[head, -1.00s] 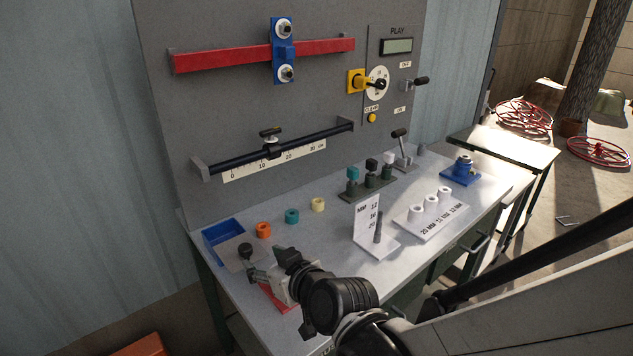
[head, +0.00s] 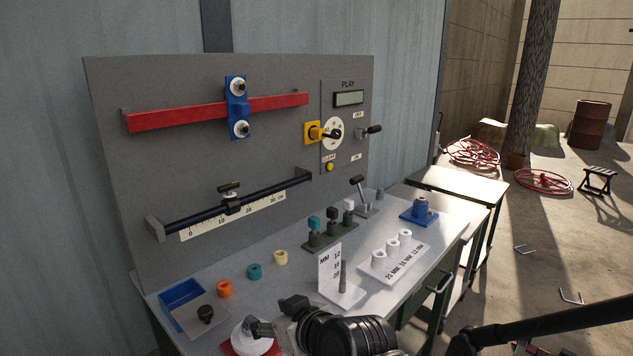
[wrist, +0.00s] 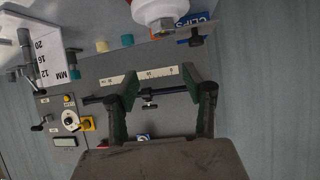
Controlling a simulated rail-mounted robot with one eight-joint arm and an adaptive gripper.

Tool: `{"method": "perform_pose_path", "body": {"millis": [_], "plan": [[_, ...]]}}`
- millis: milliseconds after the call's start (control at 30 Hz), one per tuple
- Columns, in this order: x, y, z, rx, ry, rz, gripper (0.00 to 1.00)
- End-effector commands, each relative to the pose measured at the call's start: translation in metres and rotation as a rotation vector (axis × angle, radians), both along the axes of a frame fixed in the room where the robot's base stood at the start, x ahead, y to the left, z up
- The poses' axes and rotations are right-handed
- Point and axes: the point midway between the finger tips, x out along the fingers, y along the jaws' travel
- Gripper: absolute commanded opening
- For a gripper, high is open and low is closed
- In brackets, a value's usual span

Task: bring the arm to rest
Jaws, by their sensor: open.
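My gripper (wrist: 159,82) is open in the wrist view, its two green-lined fingers apart with nothing gripped between them. Behind the gap show the dark slide bar and its scale (wrist: 140,76) on the upright panel. In the head view my black wrist is at the bottom edge, over the front left of the bench (head: 300,277). The fingertips there are partly hidden. A white round piece (head: 252,343) on a red base lies close by the gripper in the picture. A white and red piece with a bolt (wrist: 158,12) shows at the top of the wrist view; contact cannot be told.
A blue bin (head: 181,292), orange ring (head: 225,288), teal ring (head: 254,271) and cream ring (head: 280,257) stand near the panel (head: 180,165). A white size card (head: 329,270) and white ring tray (head: 378,272) stand to the right.

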Motion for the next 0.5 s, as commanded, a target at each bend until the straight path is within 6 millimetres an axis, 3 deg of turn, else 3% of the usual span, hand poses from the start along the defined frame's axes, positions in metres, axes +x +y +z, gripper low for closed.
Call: {"method": "perform_pose_path", "body": {"millis": [33,267,500], "plan": [[0.001,-0.021,0.004,-0.013,0.021,-0.038,0.45],[-0.008,-0.104,0.015,-0.072,0.132,-0.199,0.45],[-0.037,-0.189,0.023,-0.123,0.248,-0.389,0.45]]}}
